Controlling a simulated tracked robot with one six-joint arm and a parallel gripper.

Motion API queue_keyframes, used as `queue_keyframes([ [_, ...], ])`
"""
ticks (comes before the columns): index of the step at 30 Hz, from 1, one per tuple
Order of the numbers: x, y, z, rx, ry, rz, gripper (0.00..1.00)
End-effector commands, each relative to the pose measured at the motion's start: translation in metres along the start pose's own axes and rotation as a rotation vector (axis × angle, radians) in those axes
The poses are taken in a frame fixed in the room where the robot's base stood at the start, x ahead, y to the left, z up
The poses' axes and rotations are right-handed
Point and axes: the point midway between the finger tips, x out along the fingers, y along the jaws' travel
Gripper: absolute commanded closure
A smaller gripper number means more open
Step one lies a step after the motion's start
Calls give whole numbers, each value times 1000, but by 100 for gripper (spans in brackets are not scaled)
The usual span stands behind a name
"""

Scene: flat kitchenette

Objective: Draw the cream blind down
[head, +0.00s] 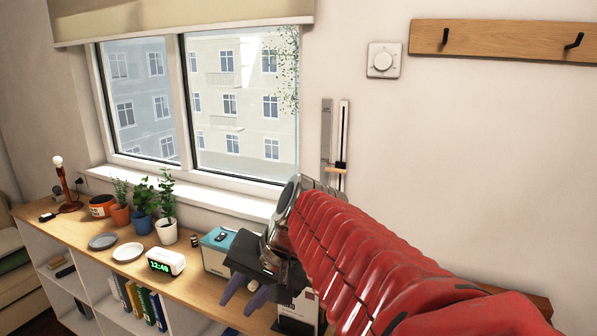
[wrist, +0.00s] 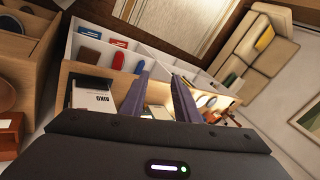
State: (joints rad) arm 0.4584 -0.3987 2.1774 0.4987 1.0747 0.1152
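The cream blind (head: 185,16) hangs across the top of the window in the head view. Its lower edge sits near the top of the panes, and most of the glass (head: 228,105) is uncovered. A wall slider with a pale upright track (head: 343,130) and a dark-and-tan knob (head: 338,168) low on it is right of the window, beside a grey strip (head: 327,130). My gripper (head: 243,302) points down over the shelf's right part, well below blind and slider. In the wrist view its two purple fingers (wrist: 161,92) stand apart with nothing seen between them.
The low shelf (head: 205,285) under the window carries potted plants (head: 143,205), plates (head: 127,252), a clock (head: 165,262), a lamp (head: 66,190) and a teal-topped box (head: 218,240). A thermostat (head: 383,60) and hook rail (head: 500,40) are on the right wall. The wall below them is bare.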

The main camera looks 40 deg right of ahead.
Motion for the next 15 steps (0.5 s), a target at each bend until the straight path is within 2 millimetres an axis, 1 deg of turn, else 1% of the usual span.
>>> queue_keyframes([
  [1,-3,2,-17,70,0,-25,71],
  [5,-15,4,-57,231,3,-105,71],
  [6,-19,5,-70,279,4,-132,71],
  [8,-26,9,-90,350,9,-173,71],
  [9,-31,12,-104,396,13,-201,71],
  [11,-39,18,-124,463,20,-246,71],
  [15,-62,38,-173,611,42,-357,71],
])
